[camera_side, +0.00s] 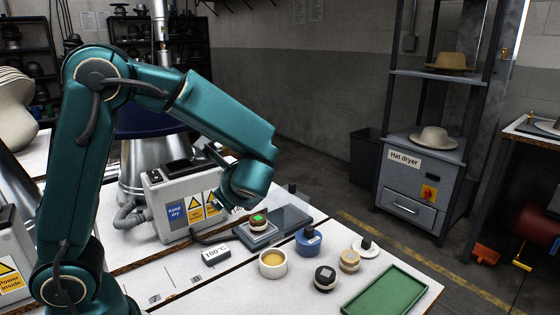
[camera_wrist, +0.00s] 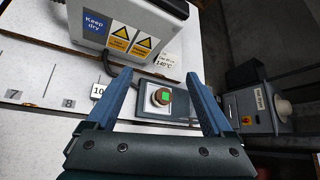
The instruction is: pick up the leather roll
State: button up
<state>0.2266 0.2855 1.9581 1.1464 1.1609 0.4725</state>
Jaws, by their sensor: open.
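A small round brown and cream piece with a green square on top (camera_side: 258,218) stands upright on a small grey plate unit (camera_side: 262,232). It looks like the leather roll, though I cannot be sure of its material. In the wrist view the piece (camera_wrist: 165,97) shows between the two fingers, with the plate unit around it. My gripper (camera_wrist: 159,78) is open with nothing held.
A grey control box with warning signs (camera_side: 180,205) stands close behind left.

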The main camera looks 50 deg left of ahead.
aim_at(259, 222)
jog(key=w+d+f+m, duration=0.1)
jog(key=f+m, duration=0.1)
jog(key=f, duration=0.1)
jog(key=w+f+m+t+y, duration=0.1)
jog(key=w+f+m, duration=0.1)
jog(key=f+m, duration=0.1)
jog(key=w+d+f+m+t, duration=0.1)
jog(key=w+f+m, duration=0.1)
jog(key=f, duration=0.1)
jog(key=shift+d+f+m+y, duration=0.3)
jog(key=shift+d+f, duration=0.05)
jog(key=shift+x, duration=2.45)
grip_shut()
